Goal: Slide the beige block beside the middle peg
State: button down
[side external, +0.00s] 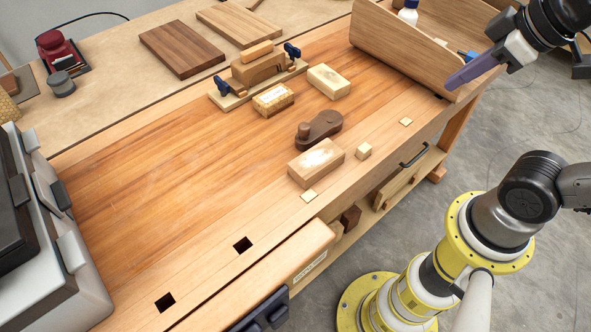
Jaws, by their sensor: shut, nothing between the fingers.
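A beige block (316,162) with a paler patch on top lies flat near the bench's front edge. Just right of it stands a small light wooden peg (363,151), raised above the bench top. Another pale beige block (328,81) lies farther back. My gripper (452,84) is at the upper right, its purple fingers shut and empty, in front of the wooden tray and well away from the blocks.
A dark brown rounded wooden tool (320,128) lies behind the beige block. A patterned block (273,99) and a clamped jig (258,72) stand farther back. A high-sided wooden tray (400,45) holds a bottle.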

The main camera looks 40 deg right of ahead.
jog(key=w+a+r+n+g, duration=0.1)
jog(key=w+a+r+n, duration=0.3)
jog(key=w, duration=0.3)
jog(key=n+g, duration=0.4)
jog(key=n, duration=0.6)
send_over(292, 187)
jog(key=w, duration=0.2)
notch_tip(292, 187, down, 10)
jog(key=s+a+f, duration=0.2)
jog(key=a+f, duration=0.2)
jog(key=f, duration=0.1)
jog(key=shift+n+g, duration=0.4)
notch_tip(292, 187, down, 10)
jog(key=shift+r, duration=0.1)
jog(key=shift+d+r, duration=0.2)
jog(key=shift+d, duration=1.7)
jog(key=shift+d, duration=0.1)
